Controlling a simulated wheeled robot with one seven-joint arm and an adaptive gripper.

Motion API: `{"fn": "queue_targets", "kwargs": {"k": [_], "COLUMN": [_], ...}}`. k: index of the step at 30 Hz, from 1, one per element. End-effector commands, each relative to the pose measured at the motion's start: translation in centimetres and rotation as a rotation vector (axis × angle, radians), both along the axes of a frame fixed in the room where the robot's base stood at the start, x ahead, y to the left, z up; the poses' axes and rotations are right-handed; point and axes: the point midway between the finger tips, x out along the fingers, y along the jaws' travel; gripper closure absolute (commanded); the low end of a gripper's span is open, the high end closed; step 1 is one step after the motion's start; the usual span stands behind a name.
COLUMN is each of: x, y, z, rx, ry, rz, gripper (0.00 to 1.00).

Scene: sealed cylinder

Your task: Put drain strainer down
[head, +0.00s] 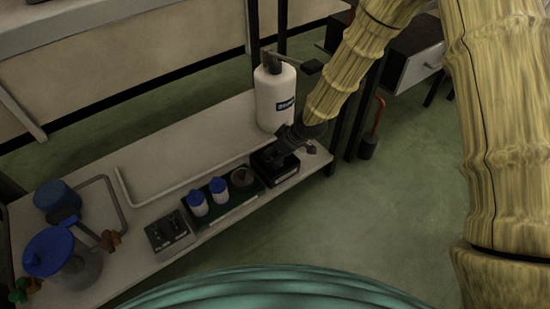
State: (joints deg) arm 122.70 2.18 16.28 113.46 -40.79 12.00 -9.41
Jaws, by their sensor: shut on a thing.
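My gripper (290,143) is at the lower end of my bamboo-textured arm, low over the right end of the bench, in front of the white bottle. It is shut on a small dark thing, taken as the drain strainer, which my gripper mostly hides. I cannot make out its shape, or whether it touches the surface below. A black open box (275,168) is just below and to the left of my gripper.
The pale bench (165,165) holds a white pump bottle (275,98), a dark green tray (222,212) with two blue-capped jars and a round grey piece, a switch box (169,236) and a blue-topped vessel (62,262).

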Motion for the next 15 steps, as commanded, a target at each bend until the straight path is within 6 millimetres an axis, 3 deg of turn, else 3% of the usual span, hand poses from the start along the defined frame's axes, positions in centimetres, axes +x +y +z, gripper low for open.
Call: {"fn": "queue_targets", "kwargs": {"k": [1, 4, 15], "x": [-0.02, -0.02, -0.03], "y": [0.02, 0.06, 0.08], "z": [-1.14, -1.89, -1.98], "rx": [0.0, 0.0, 0.0], "ry": [0.001, 0.001, 0.001], "rz": [0.0, 0.0, 0.0], "gripper": [0.67, 0.67, 0.67]}}
